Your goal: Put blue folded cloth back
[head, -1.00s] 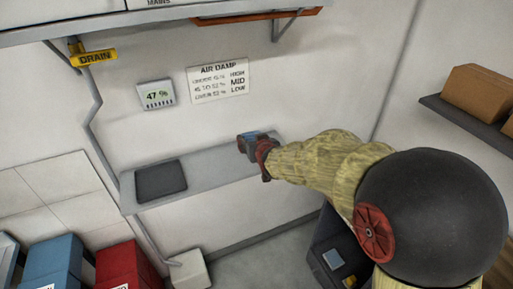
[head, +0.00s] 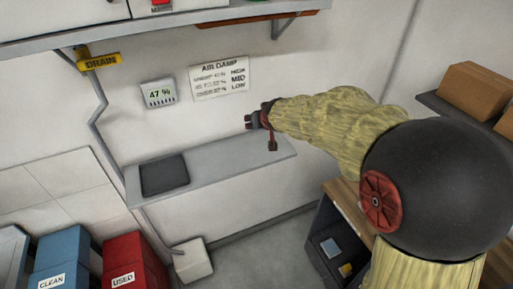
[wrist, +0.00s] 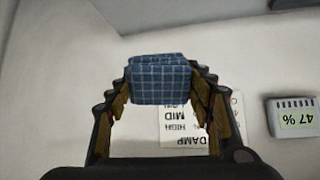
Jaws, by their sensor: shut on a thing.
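The blue folded cloth (wrist: 160,82), with a pale check pattern, sits between the fingertips of my gripper (wrist: 160,88) in the wrist view. The fingers are shut on its two sides. In the head view my gripper (head: 252,119) is in front of the wall, above the right part of the grey shelf (head: 225,160), and points left. The cloth cannot be made out there. A blue bin marked CLEAN (head: 62,250) and a red bin marked USED (head: 128,250) stand at the lower left.
A dark flat pad (head: 164,175) lies on the shelf's left end; the rest of the shelf is bare. A dark cabinet (head: 318,222) at the lower right holds a blue-grey piece (head: 331,248) and a yellow one (head: 346,270). Cardboard boxes (head: 475,90) sit on a right-hand shelf.

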